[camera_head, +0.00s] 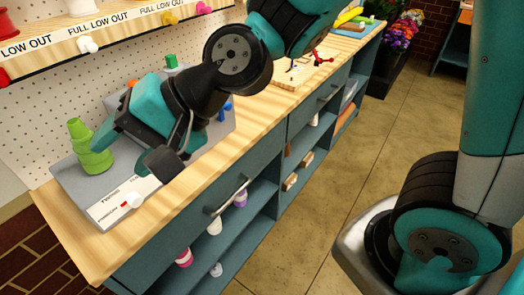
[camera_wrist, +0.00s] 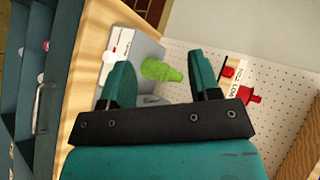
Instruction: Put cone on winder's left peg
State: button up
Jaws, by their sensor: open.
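The green cone (camera_head: 92,150) stands on the left end of the grey winder (camera_head: 72,185), wide end down. The peg under it is hidden, so I cannot tell for sure that the cone is around it. The winder's front has a white label plate (camera_head: 122,198) with a red-and-white knob. My arm hides much of the winder's middle.
The winder sits on a wooden counter (camera_head: 185,190) against a white pegboard (camera_head: 50,110). A shelf with "FLOW OUT" labels (camera_head: 85,30) overhangs behind. Small green (camera_head: 171,62) and blue (camera_head: 226,107) parts show behind my arm. A wooden board (camera_head: 292,78) lies farther right.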

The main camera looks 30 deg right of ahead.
jog(key=s+d+n+g+h, duration=0.3)
jog(key=s+d+n+h, duration=0.4)
jog(key=d, duration=0.7)
jog(key=s+n, duration=0.2)
jog(key=n, duration=0.1)
jog(key=shift+s+d+f, duration=0.15)
jog(key=shift+d+f, duration=0.05)
jog(key=shift+f, duration=0.1)
dwell(0.8)
